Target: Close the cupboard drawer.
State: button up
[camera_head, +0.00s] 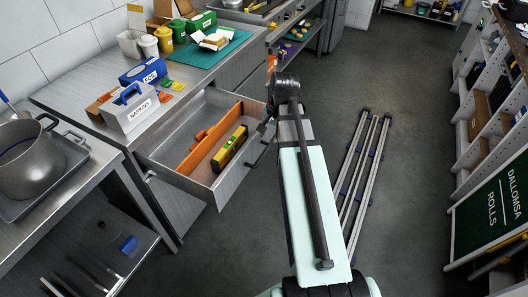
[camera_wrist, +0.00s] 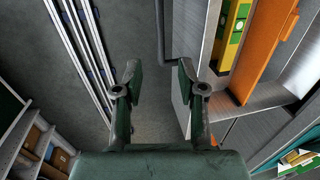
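The cupboard drawer (camera_head: 176,172) stands pulled out from the grey counter, with its front panel facing the lower right in the head view. A yellow spirit level (camera_head: 230,147) and an orange divider (camera_head: 208,146) are inside it. My gripper (camera_head: 266,127) is close to the drawer's front, near its far corner. In the wrist view my gripper (camera_wrist: 160,82) is open, with nothing between its fingers. The drawer's front edge (camera_wrist: 208,45) is beside the right finger, and a dark bar handle (camera_wrist: 163,35) shows ahead of the fingers. I cannot tell whether a finger touches the drawer.
A napkin box (camera_head: 130,110), a blue box (camera_head: 143,72) and containers stand on the counter. A folded ladder-like frame (camera_head: 362,170) lies on the floor to the right of my arm. A steel pot (camera_head: 30,160) is at the left, a shelf unit (camera_head: 478,115) at the right.

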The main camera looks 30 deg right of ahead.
aim_at(263, 155)
jog(key=f, duration=0.3)
jog(key=w+a+f, duration=0.1)
jog(key=f, duration=0.3)
jog(key=f+p, duration=0.1)
jog(key=f, duration=0.3)
jog(key=shift+w+a, duration=0.15)
jog(key=shift+w, duration=0.25)
grip_shut()
